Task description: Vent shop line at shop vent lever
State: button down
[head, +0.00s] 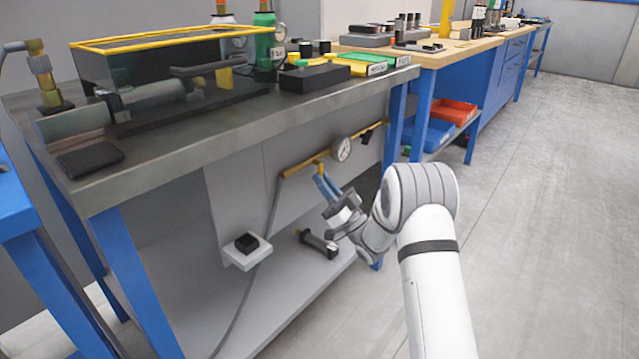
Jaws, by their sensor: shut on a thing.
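A brass shop line (298,168) runs along the grey panel under the bench top, with a round pressure gauge (341,149) on it. The gauge reading is too small to tell. My gripper (322,181) reaches up from the lower right to the brass fitting left of the gauge. Its bluish fingers are shut on the shop vent lever there. The fingers hide most of the lever, so its angle cannot be told.
The steel bench top (190,140) overhangs the line, with a blue leg (395,125) to its right. A grey hose (272,215) drops past a small white box with a black top (247,244). A dark tool (318,243) lies on the lower shelf. The right floor is clear.

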jog(key=shift+w+d+n+g+y, duration=0.2)
jog(key=shift+n+g+y, duration=0.1)
jog(key=shift+n+g, duration=0.65)
jog(key=c, duration=1.5)
grip_release()
jog(key=shift+o, duration=0.2)
jog(key=shift+a, duration=0.15)
